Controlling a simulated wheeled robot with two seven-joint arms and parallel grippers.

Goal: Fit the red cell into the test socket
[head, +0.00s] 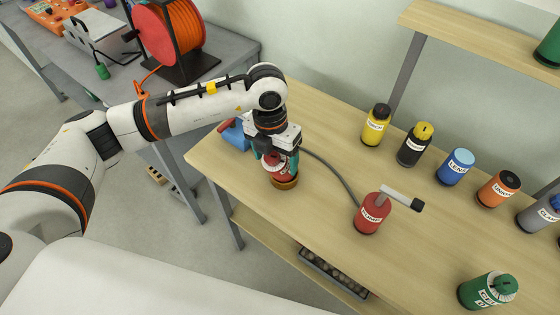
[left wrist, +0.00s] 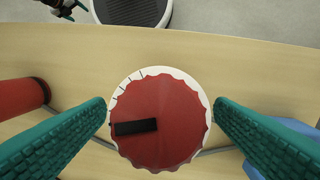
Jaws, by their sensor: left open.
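My left gripper (head: 280,164) points down over a red labelled cylinder (head: 277,179) near the table's left end. A brown round base (head: 286,184) shows under it; how deep the cylinder sits there I cannot tell. In the left wrist view its scalloped red top (left wrist: 155,105), with a black bar and a white ticked rim, lies between my open teal fingers (left wrist: 160,108). The fingers are close to the rim on both sides. A second red labelled cylinder (head: 369,218) stands to the right, with a grey, black-ended bar on top. Which red one is the cell is unclear.
A grey cable (head: 336,171) runs between the two red things. A blue object (head: 236,136) lies left of my gripper. Yellow (head: 376,127), black (head: 413,148), blue (head: 456,168), orange (head: 497,190) and green (head: 487,290) bottles stand to the right. The table's front edge is close.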

